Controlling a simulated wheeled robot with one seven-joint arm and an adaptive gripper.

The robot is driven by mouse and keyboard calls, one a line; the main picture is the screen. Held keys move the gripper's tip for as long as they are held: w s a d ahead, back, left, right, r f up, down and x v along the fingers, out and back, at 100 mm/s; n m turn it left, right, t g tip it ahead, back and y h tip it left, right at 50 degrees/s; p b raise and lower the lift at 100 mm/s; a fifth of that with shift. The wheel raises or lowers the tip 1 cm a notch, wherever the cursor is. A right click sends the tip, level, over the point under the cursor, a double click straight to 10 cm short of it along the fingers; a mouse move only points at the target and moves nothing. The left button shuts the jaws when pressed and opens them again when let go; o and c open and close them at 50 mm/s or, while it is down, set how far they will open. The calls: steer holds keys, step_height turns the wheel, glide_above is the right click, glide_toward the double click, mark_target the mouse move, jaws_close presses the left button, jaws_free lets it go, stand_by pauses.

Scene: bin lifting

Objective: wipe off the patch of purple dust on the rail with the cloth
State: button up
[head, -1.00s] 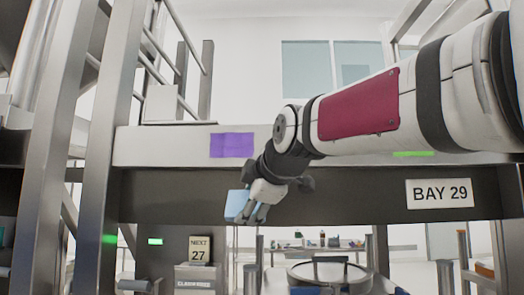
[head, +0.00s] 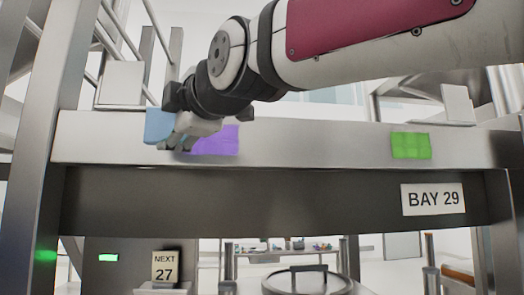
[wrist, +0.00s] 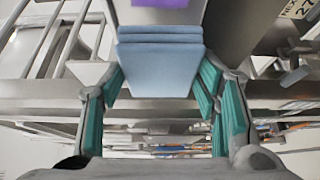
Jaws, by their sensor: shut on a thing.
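The purple dust patch (head: 218,140) lies on the front face of the pale rail (head: 320,146), left of the rail's middle. My gripper (head: 178,138) is at the patch's left side in the head view and hides part of its left end. It is shut on the light blue folded cloth (head: 158,124), which sticks out to the left. In the wrist view the cloth (wrist: 158,72) sits between the teal finger pads. The purple patch (wrist: 162,3) shows at the top edge there, beyond the cloth with a pale strip between. I cannot tell whether the cloth touches the rail.
A green patch (head: 411,145) lies on the same rail to the right. Below the rail is a dark beam with a BAY 29 sign (head: 433,198). A metal post (head: 45,120) stands at the left. A round-topped container (head: 306,281) stands below.

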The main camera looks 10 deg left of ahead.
steer(key=shift+w+a+b, duration=0.25)
steer(key=shift+w, duration=0.7)
steer(key=shift+w+a+b, duration=0.2)
steer(key=shift+w+b, duration=0.1)
steer(key=shift+w, duration=0.7)
steer(key=shift+w+a+b, duration=0.25)
steer(key=shift+w, duration=0.7)
steer(key=shift+w+a+b, duration=0.2)
steer(key=shift+w+b, duration=0.3)
steer(key=shift+w, duration=0.45)
steer(key=shift+w+d+b, duration=0.2)
steer(key=shift+d+b, duration=0.85)
steer(key=shift+b, duration=0.3)
steer(key=shift+w+d+b, duration=0.15)
steer(key=shift+d+b, duration=0.85)
steer(key=shift+b, duration=0.35)
steer(key=shift+w+d+f+b, duration=0.1)
steer(key=shift+w+d+b, duration=0.3)
steer(key=shift+d+b, duration=0.45)
steer(key=shift+w+d+b, duration=0.25)
steer(key=shift+d+b, duration=0.45)
steer(key=shift+d, duration=0.3)
steer(key=shift+w+d+b, duration=0.2)
steer(key=shift+d+b, duration=0.55)
steer(key=shift+d, duration=0.2)
steer(key=shift+w+d+b, duration=0.25)
steer(key=shift+d+b, duration=0.45)
steer(key=shift+d, duration=0.3)
